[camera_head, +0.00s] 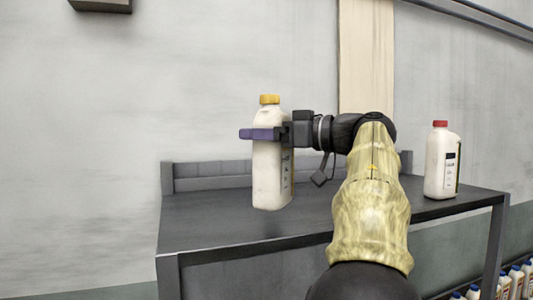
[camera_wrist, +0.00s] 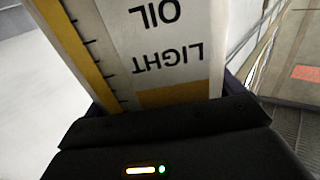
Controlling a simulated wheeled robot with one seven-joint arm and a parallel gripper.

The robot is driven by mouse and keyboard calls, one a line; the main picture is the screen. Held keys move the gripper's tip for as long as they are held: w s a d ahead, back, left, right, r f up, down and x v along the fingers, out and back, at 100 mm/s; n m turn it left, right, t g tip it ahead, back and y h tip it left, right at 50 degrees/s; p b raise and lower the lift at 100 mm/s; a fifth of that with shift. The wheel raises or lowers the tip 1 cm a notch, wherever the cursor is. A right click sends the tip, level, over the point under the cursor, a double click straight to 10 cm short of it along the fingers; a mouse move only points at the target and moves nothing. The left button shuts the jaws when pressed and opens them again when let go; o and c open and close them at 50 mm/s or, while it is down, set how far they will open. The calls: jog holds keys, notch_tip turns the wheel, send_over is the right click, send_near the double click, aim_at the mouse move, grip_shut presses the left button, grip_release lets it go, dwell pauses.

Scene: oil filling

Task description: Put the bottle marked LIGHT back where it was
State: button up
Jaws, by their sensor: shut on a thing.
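The bottle marked LIGHT (camera_head: 270,180) is white with a yellow cap, and it is upright over the left part of the dark table (camera_head: 220,215). Its label shows upside down in the wrist view (camera_wrist: 165,55), with the words OIL and LIGHT. My gripper (camera_head: 265,134) is shut on the bottle's upper part, below the cap. The bottle's base looks slightly above the table top, with a faint dark patch below it. The far finger is partly hidden by the bottle.
A white bottle with a red cap (camera_head: 441,162) stands at the table's right end. Several more bottles (camera_head: 515,278) stand low at the lower right. The table has a low raised edge (camera_head: 210,176) at the back, near the wall. The table's left part is otherwise clear.

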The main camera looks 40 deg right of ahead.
jog(key=shift+a+f, duration=0.1)
jog(key=shift+f, duration=1.7)
jog(key=o, duration=1.7)
jog(key=shift+f, duration=0.15)
jog(key=shift+o, duration=0.2)
jog(key=shift+s+d+b, duration=0.2)
jog(key=shift+s+b, duration=0.05)
jog(key=shift+b, duration=0.1)
jog(key=b, duration=0.3)
send_near(269, 153)
jog(key=w+d, duration=0.3)
jog(key=d, duration=0.1)
jog(key=shift+f, duration=0.1)
jog(key=shift+w+a, duration=0.1)
